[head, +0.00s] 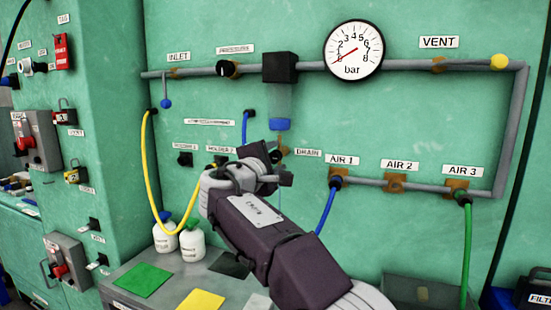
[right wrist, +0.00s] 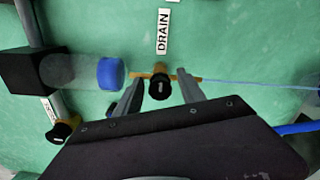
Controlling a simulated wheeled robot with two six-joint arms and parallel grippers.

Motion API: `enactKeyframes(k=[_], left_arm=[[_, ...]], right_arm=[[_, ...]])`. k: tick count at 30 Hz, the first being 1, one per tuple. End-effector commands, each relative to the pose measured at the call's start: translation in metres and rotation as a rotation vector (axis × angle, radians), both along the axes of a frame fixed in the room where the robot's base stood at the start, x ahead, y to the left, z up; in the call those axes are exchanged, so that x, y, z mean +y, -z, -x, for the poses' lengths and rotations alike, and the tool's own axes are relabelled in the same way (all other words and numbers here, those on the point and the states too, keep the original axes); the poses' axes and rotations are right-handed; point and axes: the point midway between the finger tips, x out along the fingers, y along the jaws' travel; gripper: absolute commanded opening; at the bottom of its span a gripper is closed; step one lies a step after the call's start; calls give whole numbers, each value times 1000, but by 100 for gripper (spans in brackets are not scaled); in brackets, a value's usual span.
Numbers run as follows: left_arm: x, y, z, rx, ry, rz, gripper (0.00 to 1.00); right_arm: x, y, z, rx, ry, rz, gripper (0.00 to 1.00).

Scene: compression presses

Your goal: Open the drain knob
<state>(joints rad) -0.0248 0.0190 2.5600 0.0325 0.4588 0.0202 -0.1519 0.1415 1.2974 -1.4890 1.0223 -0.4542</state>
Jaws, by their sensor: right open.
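The drain knob (right wrist: 160,88) is a small black knob with a pale mark on a brass fitting, beside the DRAIN label (right wrist: 163,32). In the right wrist view it sits between the two grey fingers of my right gripper (right wrist: 159,77), with a visible gap on each side. The gripper is open and faces the panel. In the head view my right gripper (head: 277,168) is at the fitting, left of the DRAIN label (head: 308,153), and mostly hides the knob. My left gripper is not in view.
Above the drain is a clear bowl with a blue base (head: 280,124) under a black block (head: 280,67). A pressure gauge (head: 352,51) is on the upper pipe. A blue hose (head: 327,208) hangs from AIR 1. White bottles (head: 191,243) stand on the grey bench at lower left.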

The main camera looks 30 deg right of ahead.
Motion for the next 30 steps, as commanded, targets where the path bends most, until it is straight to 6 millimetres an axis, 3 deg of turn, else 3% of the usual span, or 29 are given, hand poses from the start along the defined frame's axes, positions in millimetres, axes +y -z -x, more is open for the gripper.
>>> enactKeyframes(k=[12,30], left_arm=[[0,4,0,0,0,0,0],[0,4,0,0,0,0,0]], right_arm=[[61,0,51,0,-5,0,47],[67,0,57,-1,-1,-1,47]])
